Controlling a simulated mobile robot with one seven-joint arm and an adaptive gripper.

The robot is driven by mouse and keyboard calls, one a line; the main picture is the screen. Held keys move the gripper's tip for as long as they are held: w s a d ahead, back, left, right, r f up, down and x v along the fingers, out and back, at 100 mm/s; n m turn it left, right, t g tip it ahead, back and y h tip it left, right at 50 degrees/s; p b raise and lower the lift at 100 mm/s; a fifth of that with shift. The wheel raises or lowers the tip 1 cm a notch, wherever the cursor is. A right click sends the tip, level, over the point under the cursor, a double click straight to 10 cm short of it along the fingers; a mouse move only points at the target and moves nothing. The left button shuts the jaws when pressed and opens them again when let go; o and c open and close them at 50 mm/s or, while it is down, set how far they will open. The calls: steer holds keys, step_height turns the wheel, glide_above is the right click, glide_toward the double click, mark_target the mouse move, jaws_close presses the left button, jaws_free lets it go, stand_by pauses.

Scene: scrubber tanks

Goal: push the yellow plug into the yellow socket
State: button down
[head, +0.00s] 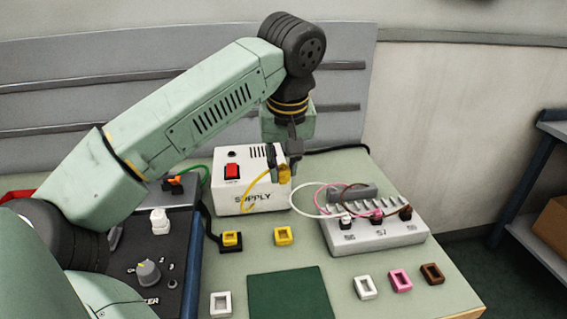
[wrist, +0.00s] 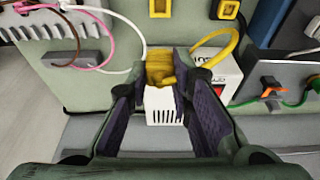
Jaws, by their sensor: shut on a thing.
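The yellow plug (head: 284,172) is held between the fingers of my gripper (head: 290,158), above the front right of the white supply box. In the wrist view the plug (wrist: 160,68) sits between the two dark finger pads, and my gripper (wrist: 161,80) is shut on it. A yellow cable (head: 254,184) curves from the plug down across the box front. Two yellow square pieces lie on the bench before the box: a yellow socket-like block with a black part (head: 231,240), and a plain yellow frame (head: 283,236). Which one is the socket I cannot tell. The plug is apart from both.
The white supply box (head: 231,201) with a red switch stands behind. A grey block (head: 374,238) with white, pink and brown plugs is at right. White, pink and brown frames (head: 400,281) lie in front. A dark green mat (head: 288,294) is bare.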

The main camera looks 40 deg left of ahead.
steer(key=shift+r, duration=0.1)
steer(key=s+a+f+b, duration=0.1)
steer(key=s+a+f, duration=0.1)
steer(key=s+a, duration=0.5)
steer(key=shift+s+a+f, duration=0.15)
steer(key=shift+s+a, duration=0.25)
steer(key=shift+s, duration=0.7)
steer(key=shift+f, duration=0.1)
steer(key=shift+f+b, duration=4)
steer(key=shift+f, duration=0.95)
steer(key=shift+f+b, duration=0.85)
steer(key=shift+f, duration=0.1)
steer(key=c, duration=1.3)
jaws_free()
steer(key=shift+c, duration=0.2)
steer(key=shift+o, duration=0.2)
